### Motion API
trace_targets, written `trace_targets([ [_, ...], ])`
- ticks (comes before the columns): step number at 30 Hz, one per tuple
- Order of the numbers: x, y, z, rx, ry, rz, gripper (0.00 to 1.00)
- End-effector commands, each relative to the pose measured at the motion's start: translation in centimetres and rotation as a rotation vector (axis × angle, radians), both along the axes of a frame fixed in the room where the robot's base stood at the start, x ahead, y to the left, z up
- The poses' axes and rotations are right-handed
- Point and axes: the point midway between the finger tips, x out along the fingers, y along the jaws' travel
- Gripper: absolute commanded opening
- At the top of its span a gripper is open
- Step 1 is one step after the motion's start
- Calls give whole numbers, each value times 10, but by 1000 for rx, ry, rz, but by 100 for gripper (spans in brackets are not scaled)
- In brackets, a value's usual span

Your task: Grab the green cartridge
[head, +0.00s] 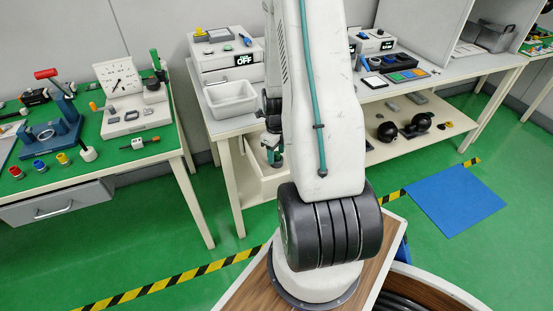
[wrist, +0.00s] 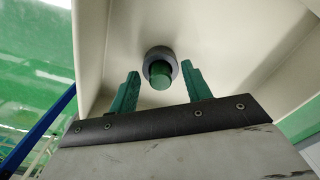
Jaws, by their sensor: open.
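The green cartridge (wrist: 160,76) shows in the wrist view as a short round green piece with a dark grey ring (wrist: 150,54) around its far end. It lies ahead of my gripper (wrist: 162,88), roughly centred between the two green fingers, inside a pale bin (wrist: 105,30). The fingers are open and apart, with a visible gap on each side of the cartridge; whether their tips are level with it is hard to tell. In the head view my gripper (head: 272,157) points down over the bin (head: 274,187) below the middle table. The cartridge cannot be made out there.
The middle table (head: 232,125) has a lower shelf (head: 355,151) with black round items. Its legs and upper edge are close to my arm. A left table (head: 175,135) holds tools. A blue mat (head: 455,198) lies on the open green floor at right.

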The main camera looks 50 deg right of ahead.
Motion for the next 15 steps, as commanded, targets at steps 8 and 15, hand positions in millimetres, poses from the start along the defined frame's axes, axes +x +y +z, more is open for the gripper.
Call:
trace_targets([
  [8,0,0,-1,-1,-1,0,35],
  [15,0,0,-1,-1,-1,0,0],
])
